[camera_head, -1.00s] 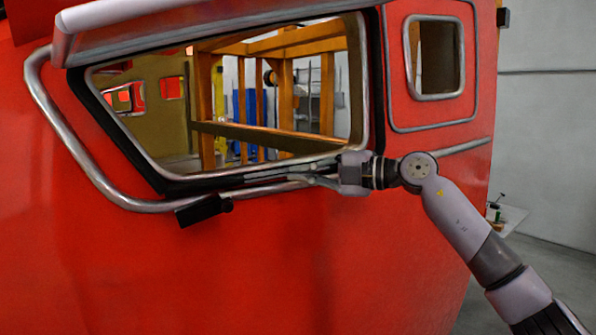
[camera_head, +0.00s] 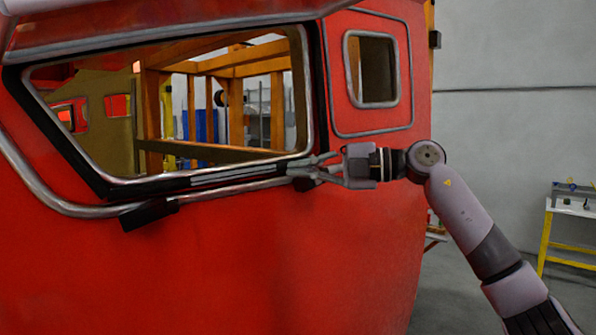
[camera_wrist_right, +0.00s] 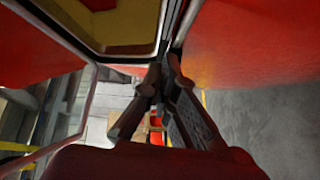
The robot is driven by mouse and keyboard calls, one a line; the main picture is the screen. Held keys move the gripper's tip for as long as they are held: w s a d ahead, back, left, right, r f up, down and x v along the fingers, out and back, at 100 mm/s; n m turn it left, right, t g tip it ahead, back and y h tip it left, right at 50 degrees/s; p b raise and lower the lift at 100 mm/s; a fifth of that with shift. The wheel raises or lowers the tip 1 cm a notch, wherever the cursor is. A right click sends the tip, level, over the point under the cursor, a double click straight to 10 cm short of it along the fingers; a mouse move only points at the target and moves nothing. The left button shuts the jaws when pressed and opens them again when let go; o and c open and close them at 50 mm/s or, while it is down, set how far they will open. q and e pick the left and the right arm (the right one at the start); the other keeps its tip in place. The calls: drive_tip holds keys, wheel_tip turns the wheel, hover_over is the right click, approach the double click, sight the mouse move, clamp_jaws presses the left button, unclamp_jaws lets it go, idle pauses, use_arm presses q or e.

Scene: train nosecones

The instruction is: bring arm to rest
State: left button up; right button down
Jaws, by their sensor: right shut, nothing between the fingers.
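The red train nosecone (camera_head: 250,260) fills the left and middle of the head view. Its large window has a metal frame (camera_head: 304,90). My right gripper (camera_head: 302,170) is shut and empty at the window's lower right corner in the head view, close in front of the red shell. Whether it touches the shell is unclear. In the right wrist view, the fingers of my right gripper (camera_wrist_right: 164,68) point away from the camera, with the red shell (camera_wrist_right: 240,40) at upper right. My left gripper is out of view.
A metal rail (camera_head: 75,211) and a black block (camera_head: 150,214) run below the window. A small framed window (camera_head: 376,70) sits above my right wrist. A yellow-legged table (camera_head: 544,238) stands at far right. Grey floor (camera_head: 450,300) lies right of the nosecone.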

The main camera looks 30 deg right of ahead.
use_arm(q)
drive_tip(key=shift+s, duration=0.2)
